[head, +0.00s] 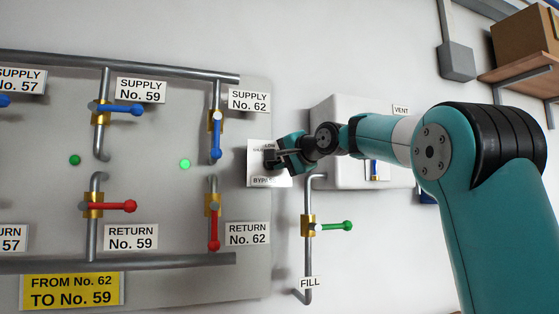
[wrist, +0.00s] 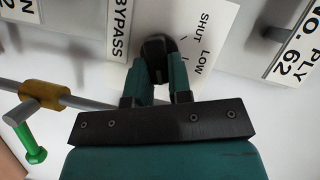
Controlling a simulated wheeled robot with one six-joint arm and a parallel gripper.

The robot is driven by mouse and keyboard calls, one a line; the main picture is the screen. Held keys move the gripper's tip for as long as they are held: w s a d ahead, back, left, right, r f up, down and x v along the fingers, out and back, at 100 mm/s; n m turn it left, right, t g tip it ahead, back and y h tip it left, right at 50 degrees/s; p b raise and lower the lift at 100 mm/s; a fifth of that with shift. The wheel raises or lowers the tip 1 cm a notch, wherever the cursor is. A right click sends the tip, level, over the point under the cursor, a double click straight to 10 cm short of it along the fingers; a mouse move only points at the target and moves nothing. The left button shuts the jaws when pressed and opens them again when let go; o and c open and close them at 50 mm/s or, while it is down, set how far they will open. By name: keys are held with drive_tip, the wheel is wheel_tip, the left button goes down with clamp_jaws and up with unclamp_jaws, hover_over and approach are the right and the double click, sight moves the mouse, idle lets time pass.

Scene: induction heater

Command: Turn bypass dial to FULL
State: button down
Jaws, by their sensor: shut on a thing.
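The bypass dial is a black knob (wrist: 158,47) on a white plate (wrist: 190,22) in the wrist view. The plate reads BYPASS, SHUT and LOW; any FULL mark is hidden or out of view. In the head view the plate (head: 256,155) is at the right edge of the grey panel, with the dial (head: 269,160) mostly covered by my gripper. My gripper (head: 277,158) is shut on the dial, its two teal fingers (wrist: 160,68) on either side of the knob. Where the dial points cannot be told.
A fill valve with a green handle (head: 338,226) is just below my arm. The supply 62 blue handle (head: 215,135) and return 62 red handle (head: 213,232) are left of the dial. A white box (head: 340,112) stands behind my wrist. A shelf (head: 520,68) is at upper right.

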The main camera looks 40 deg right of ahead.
drive_tip(key=m, duration=0.1)
drive_tip(key=m+t, duration=0.1)
drive_tip(key=m, duration=0.1)
drive_tip(key=shift+f+y+b, duration=0.35)
drive_tip(key=shift+y+b, duration=0.05)
drive_tip(key=shift+m, duration=0.4)
drive_tip(key=shift+r+t, duration=0.1)
drive_tip(key=shift+t, duration=0.2)
drive_tip(key=c, duration=1.4)
unclamp_jaws()
drive_tip(key=o, duration=0.4)
drive_tip(key=shift+w+a, duration=0.1)
drive_tip(key=shift+w, duration=0.1)
drive_tip(key=shift+c, duration=0.2)
drive_tip(key=shift+s, duration=0.1)
drive_tip(key=s+d+b, duration=0.2)
drive_tip(key=s+b, duration=0.4)
drive_tip(key=s, duration=1.1)
drive_tip(key=shift+s+b, duration=0.15)
drive_tip(key=shift+b, duration=0.25)
